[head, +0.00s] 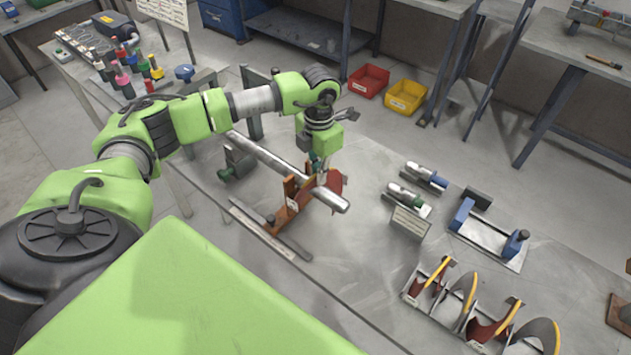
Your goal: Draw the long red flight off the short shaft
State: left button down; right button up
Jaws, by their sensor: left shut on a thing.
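A grey metal shaft (268,158) lies slantwise over the bench, its near end (336,201) sticking out past a reddish-brown piece. A dark red flight (334,181) sits around the shaft near that end. My left gripper (318,166) points down over the shaft there and is shut on the red flight; its fingertips are small and partly hidden. A reddish-brown upright piece (283,213) stands beside the flight, under the shaft; where one ends and the other begins is hard to tell. My right gripper is not in view.
A rack (446,318) with several red and grey flights with yellow edges stands at the lower right. Shorter cylinders (404,200) and a blue-ended fixture (489,233) lie right of the shaft. A dark green clamp (236,165) stands left. Bare bench (345,258) lies in front.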

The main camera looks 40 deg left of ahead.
pick_arm(q)
jog(key=s+d, duration=0.1)
jog(key=d, duration=1.5)
jog(key=shift+d+r+b, duration=0.15)
jog(key=shift+d+b, duration=0.2)
dwell(1.8)
jog(key=shift+s, duration=0.1)
